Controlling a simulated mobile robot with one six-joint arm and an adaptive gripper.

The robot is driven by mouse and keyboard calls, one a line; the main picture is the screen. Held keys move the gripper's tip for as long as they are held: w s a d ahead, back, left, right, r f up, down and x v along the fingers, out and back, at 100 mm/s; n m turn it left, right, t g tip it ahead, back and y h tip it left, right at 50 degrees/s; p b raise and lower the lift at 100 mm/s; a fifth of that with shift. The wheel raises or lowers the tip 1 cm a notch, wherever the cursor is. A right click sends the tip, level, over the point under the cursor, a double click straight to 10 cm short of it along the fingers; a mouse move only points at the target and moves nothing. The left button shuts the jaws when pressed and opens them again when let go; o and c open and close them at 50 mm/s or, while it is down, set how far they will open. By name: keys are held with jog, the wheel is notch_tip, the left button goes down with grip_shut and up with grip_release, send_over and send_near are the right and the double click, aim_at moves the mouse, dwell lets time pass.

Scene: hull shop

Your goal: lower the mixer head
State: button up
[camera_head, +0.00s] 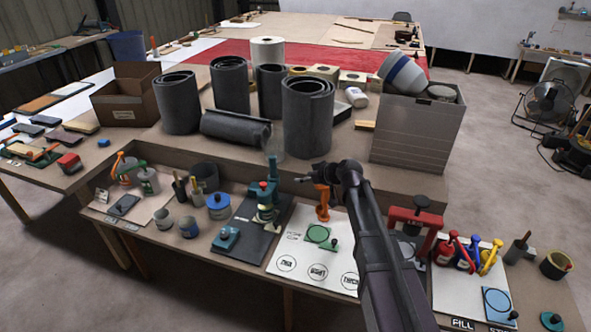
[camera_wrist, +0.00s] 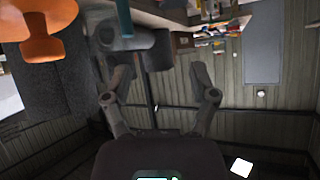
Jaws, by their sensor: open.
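A teal upright machine (camera_head: 265,197) stands on a dark mat left of my gripper; it may be the mixer, but its head is too small to make out. An orange stand (camera_head: 321,203) rises from a white board just below my gripper, and it also shows at the upper left of the wrist view (camera_wrist: 44,32). A teal part (camera_wrist: 125,18) shows at the top of the wrist view. My gripper (camera_head: 302,179) points left above the bench, right of the teal machine. Its two fingers are spread with nothing between them in the wrist view (camera_wrist: 160,98).
A red press (camera_head: 413,217) stands right of my arm, with red, blue and yellow dispensers (camera_head: 467,250) beyond it. Dark rolls (camera_head: 307,118) and a grey box (camera_head: 415,135) stand on the raised shelf behind. Pots (camera_head: 187,227) crowd the bench's left part.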

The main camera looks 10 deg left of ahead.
jog(key=s+d+f+m+g+h, duration=0.1)
jog(key=s+d, duration=0.2)
jog(key=d, duration=0.3)
jog(key=shift+f+m+h+p, duration=0.25)
jog(key=shift+m+h+p, duration=0.05)
jog(key=shift+h+p, duration=0.1)
jog(key=shift+d, duration=0.15)
jog(key=s+d+f+m+g+h+p, duration=0.1)
jog(key=s+d+m+h, duration=0.3)
jog(key=s+d, duration=0.5)
jog(key=s+d+m+g+h+p, duration=0.3)
jog(key=s+d, duration=0.7)
jog(key=d, duration=0.8)
jog(key=m+h, duration=0.1)
jog(key=m, duration=0.1)
jog(key=shift+f+m, duration=0.3)
jog(key=shift+f, duration=0.05)
jog(key=shift+d, duration=0.1)
